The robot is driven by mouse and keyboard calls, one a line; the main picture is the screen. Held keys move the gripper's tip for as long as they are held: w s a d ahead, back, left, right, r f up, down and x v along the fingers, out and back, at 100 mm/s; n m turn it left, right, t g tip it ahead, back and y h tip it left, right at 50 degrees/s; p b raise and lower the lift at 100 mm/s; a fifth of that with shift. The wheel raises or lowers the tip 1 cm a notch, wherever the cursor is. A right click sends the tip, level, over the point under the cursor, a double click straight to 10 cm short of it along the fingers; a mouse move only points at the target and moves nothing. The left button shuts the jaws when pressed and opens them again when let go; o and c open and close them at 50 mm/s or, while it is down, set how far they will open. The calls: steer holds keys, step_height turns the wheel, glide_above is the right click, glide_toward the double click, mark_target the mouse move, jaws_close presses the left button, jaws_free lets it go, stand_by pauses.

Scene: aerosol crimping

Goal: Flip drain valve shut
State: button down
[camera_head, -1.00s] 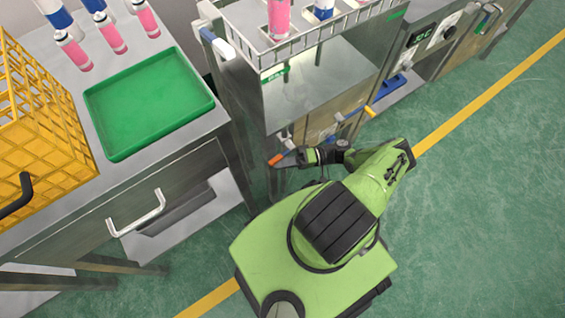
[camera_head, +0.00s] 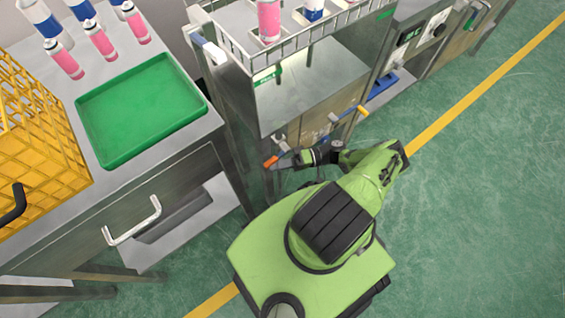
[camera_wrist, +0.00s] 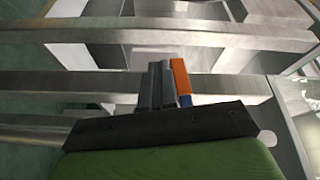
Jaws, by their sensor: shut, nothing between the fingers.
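An orange-tipped lever (camera_head: 271,161), which looks like the drain valve handle, sits low at the front of the steel machine, below the wire rack. It also shows in the wrist view as an orange and blue bar (camera_wrist: 181,78). My gripper (camera_head: 280,164) is beside this lever, with its fingers shut and nothing between them. In the wrist view the shut fingers (camera_wrist: 156,70) lie just left of the orange bar, very close to it. I cannot tell whether they touch. The valve body is mostly hidden.
A green tray (camera_head: 143,108) and a yellow wire basket (camera_head: 38,140) stand on the left bench. A second lever with a yellow-orange end (camera_head: 362,111) sticks out to the right. Steel rails (camera_wrist: 225,40) cross behind my fingers. The green floor at right is clear.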

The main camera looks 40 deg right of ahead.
steer(key=v, duration=1.2)
